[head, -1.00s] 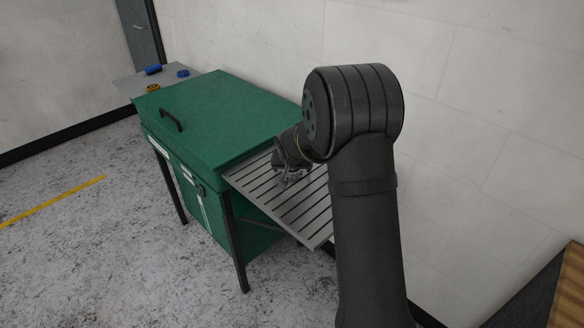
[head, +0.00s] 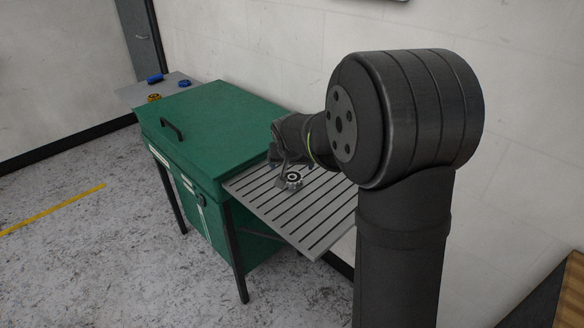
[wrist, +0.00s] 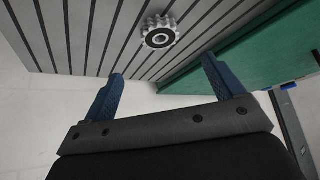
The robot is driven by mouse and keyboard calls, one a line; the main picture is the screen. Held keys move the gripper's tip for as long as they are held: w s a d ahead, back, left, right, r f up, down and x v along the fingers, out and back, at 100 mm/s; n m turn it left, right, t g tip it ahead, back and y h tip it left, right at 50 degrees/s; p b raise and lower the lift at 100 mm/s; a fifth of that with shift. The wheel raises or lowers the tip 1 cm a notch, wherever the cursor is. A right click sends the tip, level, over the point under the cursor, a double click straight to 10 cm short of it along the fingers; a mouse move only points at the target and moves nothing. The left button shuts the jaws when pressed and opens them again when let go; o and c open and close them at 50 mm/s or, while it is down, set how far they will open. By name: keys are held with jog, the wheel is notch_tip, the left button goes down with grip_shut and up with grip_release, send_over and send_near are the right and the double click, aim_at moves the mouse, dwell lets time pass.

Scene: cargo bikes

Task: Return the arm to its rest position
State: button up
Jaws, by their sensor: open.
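My gripper (wrist: 163,90) is open and empty in the wrist view, its two blue fingers spread apart. A small grey toothed sprocket-like part with a dark ring (wrist: 159,31) lies on the slatted shelf beyond the fingertips, apart from them. In the head view the same part (head: 291,181) sits on the grey slatted shelf (head: 310,222). My gripper (head: 279,167) is just above and behind it, partly hidden by my own wrist.
A wall is behind; open floor lies left.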

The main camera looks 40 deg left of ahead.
aim_at(292, 178)
dwell(0.4)
jog(key=x, duration=1.2)
jog(key=shift+d+f, duration=0.1)
